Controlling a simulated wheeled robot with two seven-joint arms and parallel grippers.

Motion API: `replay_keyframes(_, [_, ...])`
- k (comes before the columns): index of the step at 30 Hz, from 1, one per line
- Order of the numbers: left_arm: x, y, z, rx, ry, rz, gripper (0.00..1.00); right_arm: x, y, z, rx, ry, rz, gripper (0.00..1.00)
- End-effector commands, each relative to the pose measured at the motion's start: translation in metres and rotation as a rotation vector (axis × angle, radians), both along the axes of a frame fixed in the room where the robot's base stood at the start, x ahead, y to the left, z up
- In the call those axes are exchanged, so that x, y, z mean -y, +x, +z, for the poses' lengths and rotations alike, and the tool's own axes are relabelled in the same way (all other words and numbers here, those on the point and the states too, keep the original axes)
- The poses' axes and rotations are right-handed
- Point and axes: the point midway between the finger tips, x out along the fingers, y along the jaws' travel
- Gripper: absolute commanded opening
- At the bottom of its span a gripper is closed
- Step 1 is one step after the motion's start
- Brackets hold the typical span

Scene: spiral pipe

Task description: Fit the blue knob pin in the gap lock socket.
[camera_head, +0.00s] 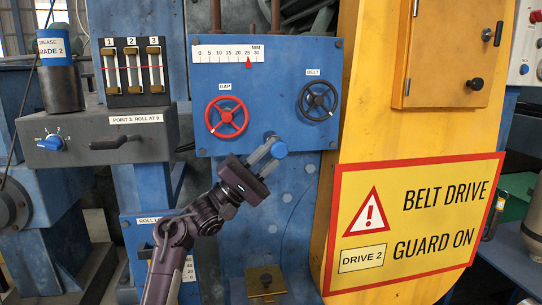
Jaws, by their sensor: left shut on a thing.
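My left gripper (268,147) reaches up from the bottom, in front of the lower edge of the blue panel (275,85). It is shut on the blue knob pin (279,149), whose round blue head shows at the fingertips. The pin's shaft is hidden, so I cannot tell whether it is in a socket. The gap lock socket is not clearly visible; the fingers cover part of the panel's lower edge. The red GAP handwheel (227,117) is up and left of the gripper. My right gripper is not in view.
The black BELT handwheel (318,100) is up and right of the gripper. A scale (228,53) with a red pointer near 25 tops the panel. The yellow belt drive guard (425,135) stands at right. A grey control box (95,138) juts out at left.

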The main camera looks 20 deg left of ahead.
Motion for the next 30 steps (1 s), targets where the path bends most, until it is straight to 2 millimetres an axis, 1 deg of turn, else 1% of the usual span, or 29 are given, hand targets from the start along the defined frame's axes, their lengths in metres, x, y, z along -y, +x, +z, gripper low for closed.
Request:
replay_keyframes(7, [-0.004, 0.005, 0.000, 0.001, 0.000, 0.001, 0.00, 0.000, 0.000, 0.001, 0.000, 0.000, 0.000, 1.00])
replay_keyframes(8, [-0.003, 0.005, 0.000, 0.001, 0.000, 0.001, 0.23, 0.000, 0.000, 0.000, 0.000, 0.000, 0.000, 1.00])
replay_keyframes(13, [-0.003, 0.005, 0.000, 0.001, 0.000, 0.001, 0.46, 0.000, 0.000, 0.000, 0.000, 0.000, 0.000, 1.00])
replay_keyframes(20, [-0.003, 0.005, 0.000, 0.000, 0.000, 0.000, 0.46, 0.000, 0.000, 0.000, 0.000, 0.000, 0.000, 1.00])
replay_keyframes(23, [-0.005, 0.003, -0.004, -0.001, 0.001, 0.001, 0.46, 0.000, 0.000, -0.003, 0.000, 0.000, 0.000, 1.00])
replay_keyframes(26, [-0.012, -0.001, -0.014, 0.000, 0.001, 0.002, 0.46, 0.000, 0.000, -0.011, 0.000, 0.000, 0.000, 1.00])
replay_keyframes(30, [-0.027, -0.012, -0.032, -0.001, 0.001, 0.002, 0.46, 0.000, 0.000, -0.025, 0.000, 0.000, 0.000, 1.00])
